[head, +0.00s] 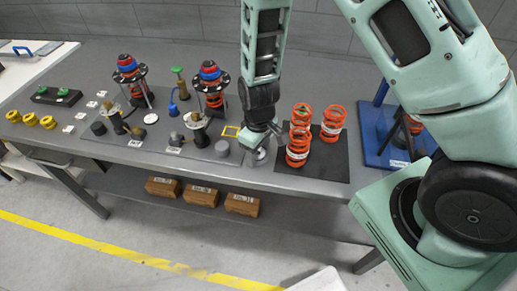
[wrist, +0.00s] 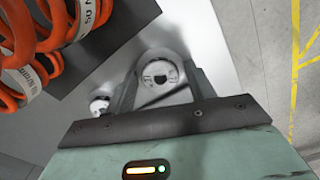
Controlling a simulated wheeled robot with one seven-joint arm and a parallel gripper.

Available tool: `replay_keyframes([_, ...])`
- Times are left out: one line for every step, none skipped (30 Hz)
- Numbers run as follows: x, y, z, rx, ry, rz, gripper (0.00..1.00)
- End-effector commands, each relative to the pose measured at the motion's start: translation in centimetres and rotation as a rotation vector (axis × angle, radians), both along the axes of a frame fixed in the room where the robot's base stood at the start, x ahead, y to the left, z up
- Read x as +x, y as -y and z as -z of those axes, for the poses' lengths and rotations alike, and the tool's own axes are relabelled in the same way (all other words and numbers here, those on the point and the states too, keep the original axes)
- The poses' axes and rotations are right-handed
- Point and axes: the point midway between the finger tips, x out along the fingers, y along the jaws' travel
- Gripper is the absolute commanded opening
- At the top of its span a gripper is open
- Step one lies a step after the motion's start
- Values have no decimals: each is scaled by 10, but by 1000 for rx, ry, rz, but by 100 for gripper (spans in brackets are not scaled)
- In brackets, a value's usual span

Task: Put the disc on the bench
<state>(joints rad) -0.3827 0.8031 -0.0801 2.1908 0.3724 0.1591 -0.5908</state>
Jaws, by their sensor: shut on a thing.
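My gripper (head: 262,143) is low over the front part of the grey bench (head: 270,178), left of the black mat. In the wrist view its fingers (wrist: 160,88) are shut on a pale round disc (wrist: 160,73) with a dark centre. The disc also shows under the gripper in the head view (head: 258,157), partly hidden by the fingers. It is close to the bench top; I cannot tell whether it touches.
Orange springs (head: 298,150) stand on the black mat (head: 322,165), close to the right of my gripper. A grey round piece (head: 222,148) and a yellow square frame (head: 231,131) lie to its left. A blue tray (head: 385,150) is further right. Brown boxes (head: 201,195) sit below.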

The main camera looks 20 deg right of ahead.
Motion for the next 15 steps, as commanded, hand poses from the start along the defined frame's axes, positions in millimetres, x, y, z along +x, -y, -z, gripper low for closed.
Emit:
replay_keyframes([0,0,0,0,0,0,29])
replay_keyframes([0,0,0,0,0,0,29])
replay_keyframes([0,0,2,0,0,0,29])
replay_keyframes([0,0,3,0,0,0,29])
replay_keyframes([0,0,4,0,0,0,29])
replay_keyframes([0,0,3,0,0,0,60])
replay_keyframes([0,0,3,0,0,0,68])
replay_keyframes([0,0,3,0,0,0,76])
replay_keyframes([0,0,3,0,0,0,76])
replay_keyframes([0,0,3,0,0,0,76])
replay_keyframes([0,0,3,0,0,0,76])
replay_keyframes([0,0,3,0,0,0,76])
replay_keyframes([0,0,3,0,0,0,76])
replay_keyframes([0,0,3,0,0,0,76])
replay_keyframes([0,0,3,0,0,0,76])
